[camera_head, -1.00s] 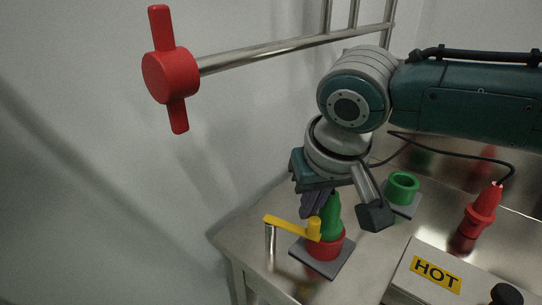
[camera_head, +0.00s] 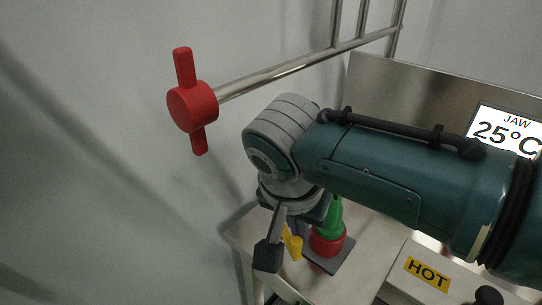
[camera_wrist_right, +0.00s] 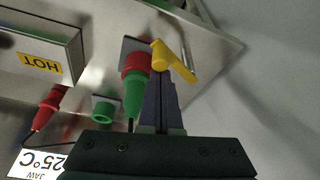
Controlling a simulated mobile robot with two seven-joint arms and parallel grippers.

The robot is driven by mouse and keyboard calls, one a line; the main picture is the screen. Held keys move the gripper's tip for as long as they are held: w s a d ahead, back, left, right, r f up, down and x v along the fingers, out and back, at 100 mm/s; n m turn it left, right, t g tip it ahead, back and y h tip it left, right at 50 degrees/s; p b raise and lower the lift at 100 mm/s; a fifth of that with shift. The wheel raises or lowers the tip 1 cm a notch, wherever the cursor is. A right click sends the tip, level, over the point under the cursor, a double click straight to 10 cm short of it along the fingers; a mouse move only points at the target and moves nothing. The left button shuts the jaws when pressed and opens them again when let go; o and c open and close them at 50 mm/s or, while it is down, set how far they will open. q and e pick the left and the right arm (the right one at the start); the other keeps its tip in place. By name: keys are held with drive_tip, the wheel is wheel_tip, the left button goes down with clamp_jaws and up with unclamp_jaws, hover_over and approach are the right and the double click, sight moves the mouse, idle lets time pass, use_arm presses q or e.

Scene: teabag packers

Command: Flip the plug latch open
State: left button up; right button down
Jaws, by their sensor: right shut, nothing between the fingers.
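The yellow latch (camera_head: 295,246) is partly hidden behind my right gripper in the head view. In the right wrist view the latch (camera_wrist_right: 178,62) lies beside the red socket (camera_wrist_right: 136,64), its bar pointing away from it. A green plug (camera_head: 333,218) stands in the red socket (camera_head: 328,242) on a grey plate (camera_head: 343,258). The plug (camera_wrist_right: 134,96) also shows in the wrist view. My right gripper (camera_wrist_right: 161,84) is shut and empty, its fingertips close to the latch; contact is unclear. My left gripper is out of view.
A box marked HOT (camera_head: 430,290) stands right of the socket. The wrist view shows a green ring socket (camera_wrist_right: 105,108) and a red plug (camera_wrist_right: 50,104) with a cable. A red handle (camera_head: 192,106) on a metal rail is above left. The steel table's edge is near the latch.

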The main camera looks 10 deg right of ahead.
drive_tip(key=shift+w+d, duration=0.1)
drive_tip(key=shift+d, duration=0.05)
drive_tip(key=shift+w+d+b, duration=0.3)
drive_tip(key=shift+w+b, duration=0.3)
drive_tip(key=shift+w, duration=0.05)
